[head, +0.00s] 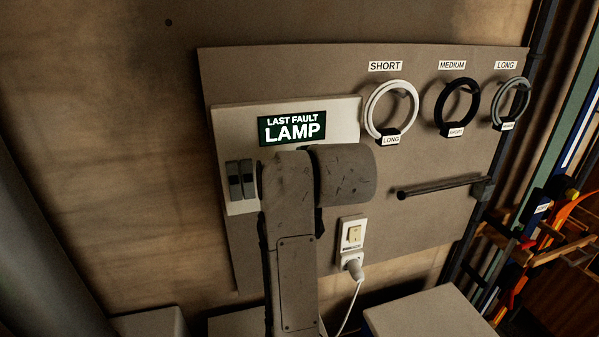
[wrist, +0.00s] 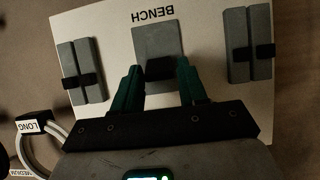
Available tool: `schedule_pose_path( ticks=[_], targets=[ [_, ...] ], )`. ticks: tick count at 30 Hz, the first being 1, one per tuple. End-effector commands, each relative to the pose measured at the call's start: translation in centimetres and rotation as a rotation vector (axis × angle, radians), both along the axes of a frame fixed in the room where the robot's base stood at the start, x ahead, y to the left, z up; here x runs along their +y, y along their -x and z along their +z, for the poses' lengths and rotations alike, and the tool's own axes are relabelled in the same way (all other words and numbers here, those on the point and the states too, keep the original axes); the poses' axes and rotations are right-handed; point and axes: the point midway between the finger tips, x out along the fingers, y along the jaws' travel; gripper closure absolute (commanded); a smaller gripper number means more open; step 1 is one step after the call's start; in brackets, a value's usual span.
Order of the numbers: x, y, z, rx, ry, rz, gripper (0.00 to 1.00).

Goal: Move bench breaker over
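In the wrist view, the bench breaker (wrist: 157,40) is a grey block with a black handle (wrist: 160,69), beside an upside-down BENCH label (wrist: 155,13) on a pale panel (wrist: 110,25). My gripper (wrist: 159,66) is open, its two green fingers pointing at the panel on either side of the black handle. I cannot tell whether the fingers touch it. In the head view, my arm hides the bench breaker and my gripper. The breaker panel (head: 340,115) shows there with a lit sign (head: 292,128) reading LAST FAULT LAMP.
Grey twin breakers with black bars flank the bench breaker, left (wrist: 83,72) and right (wrist: 250,45). Right of the panel hang a white cable coil (head: 370,108), a black coil (head: 440,107) and a grey coil (head: 498,100). Below are a dark rod (head: 435,188) and a plugged-in socket (head: 350,236).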

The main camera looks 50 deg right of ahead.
Motion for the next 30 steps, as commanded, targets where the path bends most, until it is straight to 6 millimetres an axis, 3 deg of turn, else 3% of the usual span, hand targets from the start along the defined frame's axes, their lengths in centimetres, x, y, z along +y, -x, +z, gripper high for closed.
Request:
schedule_pose_path(
  ticks=[5,14,30],
  targets=[
    [0.0,0.0,0.0,0.0,0.0,0.0,0.43],
    [0.2,0.4,0.2,-0.001,0.0,-0.001,0.43],
    [4.6,6.8,4.5,-0.004,0.001,0.0,0.43]
  ],
)
